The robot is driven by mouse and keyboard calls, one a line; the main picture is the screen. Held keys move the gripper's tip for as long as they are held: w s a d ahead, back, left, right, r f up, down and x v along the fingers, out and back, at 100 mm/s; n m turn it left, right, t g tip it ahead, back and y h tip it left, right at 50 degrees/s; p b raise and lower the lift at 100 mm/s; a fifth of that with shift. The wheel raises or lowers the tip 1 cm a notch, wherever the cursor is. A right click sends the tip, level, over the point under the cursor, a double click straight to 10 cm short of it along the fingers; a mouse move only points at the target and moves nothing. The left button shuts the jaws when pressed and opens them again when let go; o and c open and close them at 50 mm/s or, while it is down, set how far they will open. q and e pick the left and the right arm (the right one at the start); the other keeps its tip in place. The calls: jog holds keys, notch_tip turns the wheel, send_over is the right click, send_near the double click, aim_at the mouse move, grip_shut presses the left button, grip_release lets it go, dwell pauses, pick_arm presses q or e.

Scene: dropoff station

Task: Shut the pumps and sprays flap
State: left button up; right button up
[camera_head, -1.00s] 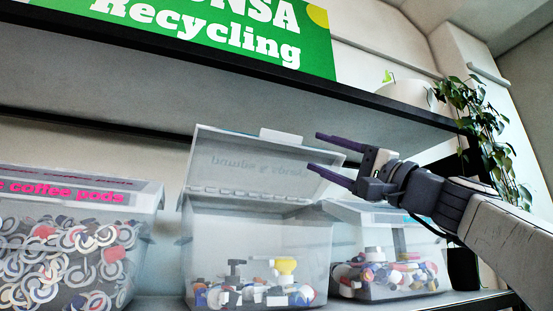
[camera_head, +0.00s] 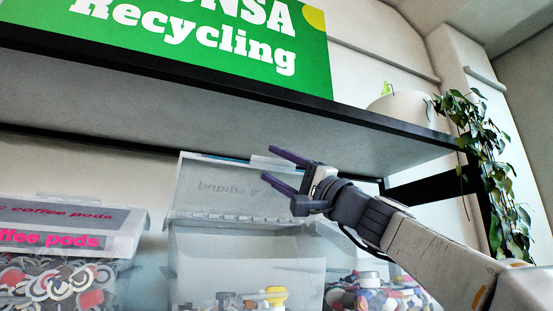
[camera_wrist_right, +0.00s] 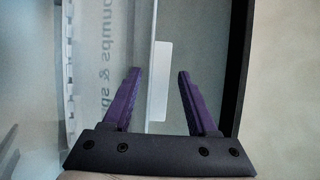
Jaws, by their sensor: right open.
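The pumps and sprays flap (camera_head: 215,190) stands raised at the back of its clear box (camera_head: 205,262), its lettering seen mirrored in the head view. The box's top is open, with several pumps and sprays low inside. My right gripper (camera_head: 268,165) is open and empty, its purple fingers over the flap's upper right part in the head view. In the right wrist view the gripper (camera_wrist_right: 157,75) has its fingers apart, with the flap (camera_wrist_right: 105,55) at the left and a pale tab (camera_wrist_right: 161,80) between the fingertips. Contact cannot be told. My left gripper is not in view.
A coffee pods box (camera_head: 70,240) with a closed lid stands at the left. Another box of coloured caps (camera_head: 370,290) stands at the right, partly behind my arm. A dark-edged shelf (camera_head: 240,85) hangs above the flap. A trailing plant (camera_head: 475,150) is at the right.

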grip_shut()
dwell(1.5)
